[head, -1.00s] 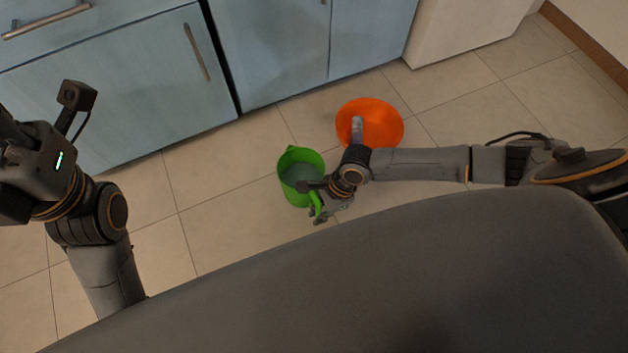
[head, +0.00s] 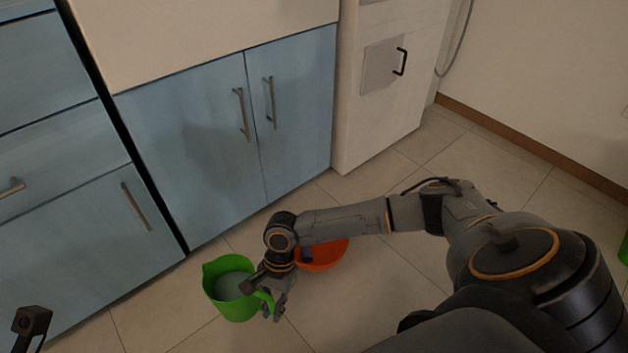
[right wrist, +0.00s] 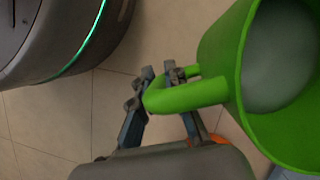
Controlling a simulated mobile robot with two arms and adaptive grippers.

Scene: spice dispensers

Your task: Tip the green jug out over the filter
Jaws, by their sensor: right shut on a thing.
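The green jug (head: 229,308) is roughly upright in the head view, with a pale grey filling (head: 235,285) inside. My right gripper (head: 273,307) is shut on its handle, at the jug's right side. The right wrist view shows the fingers (right wrist: 158,95) around the green handle (right wrist: 190,96) and the jug (right wrist: 228,60) filling the right side. The orange filter (head: 325,258) is on the floor behind my right forearm, which hides part of it. The jug is to the left of the filter and not over it.
Blue cabinets (head: 190,150) with metal handles stand behind the jug. A white appliance (head: 385,110) stands right of them. Tiled floor (head: 150,320) is clear around the jug. A green thing (head: 624,250) is cut off at the right edge.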

